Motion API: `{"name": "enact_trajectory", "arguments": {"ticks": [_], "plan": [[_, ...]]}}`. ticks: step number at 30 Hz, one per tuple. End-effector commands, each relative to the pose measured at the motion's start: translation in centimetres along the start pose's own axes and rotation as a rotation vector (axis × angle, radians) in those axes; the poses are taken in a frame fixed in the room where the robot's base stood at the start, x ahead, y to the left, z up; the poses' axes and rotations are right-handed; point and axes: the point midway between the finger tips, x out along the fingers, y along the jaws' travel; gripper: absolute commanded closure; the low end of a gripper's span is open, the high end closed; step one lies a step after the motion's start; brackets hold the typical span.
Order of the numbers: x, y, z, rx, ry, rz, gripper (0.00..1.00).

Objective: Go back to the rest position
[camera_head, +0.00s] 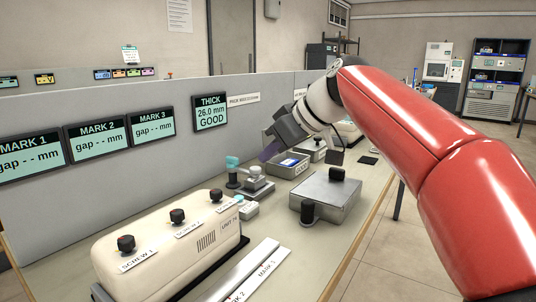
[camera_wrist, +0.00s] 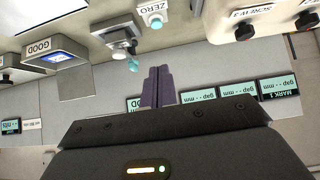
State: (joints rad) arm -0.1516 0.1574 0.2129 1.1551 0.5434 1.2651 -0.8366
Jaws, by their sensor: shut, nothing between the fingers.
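My gripper (camera_head: 268,153) hangs over the bench at the end of my red arm, in front of the grey partition. Its purple fingers point down and to the left, above the gauge and the tray with a blue label. In the wrist view the two fingers (camera_wrist: 157,86) lie together with nothing between them. They are apart from the bench things. The thickness gauge (camera_head: 257,184) with its teal knob stands just below them in the head view. My arm covers part of the bench's far right end.
A cream unit with several black screw knobs (camera_head: 165,250) fills the front left. A grey metal box (camera_head: 325,196) with a black knob stands right of the gauge. The blue-labelled tray (camera_head: 276,168) sits behind. The partition (camera_head: 60,112) carries several screens; the THICK screen (camera_head: 210,112) reads 26.0 mm GOOD.

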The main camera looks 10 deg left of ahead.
Motion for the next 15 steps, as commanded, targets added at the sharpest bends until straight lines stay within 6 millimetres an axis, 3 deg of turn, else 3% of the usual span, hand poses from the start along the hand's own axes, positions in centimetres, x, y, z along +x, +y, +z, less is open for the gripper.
{"name": "enact_trajectory", "arguments": {"ticks": [5,8,11,15], "plan": [[-0.3,-0.1,0.6,0.016,-0.01,0.015,1.0],[-1.1,-0.5,2.9,0.084,-0.05,0.065,1.0],[-2.6,-1.1,7.2,0.206,-0.111,0.156,1.0],[-5.1,-2.8,15.7,0.415,-0.191,0.317,1.0]]}}
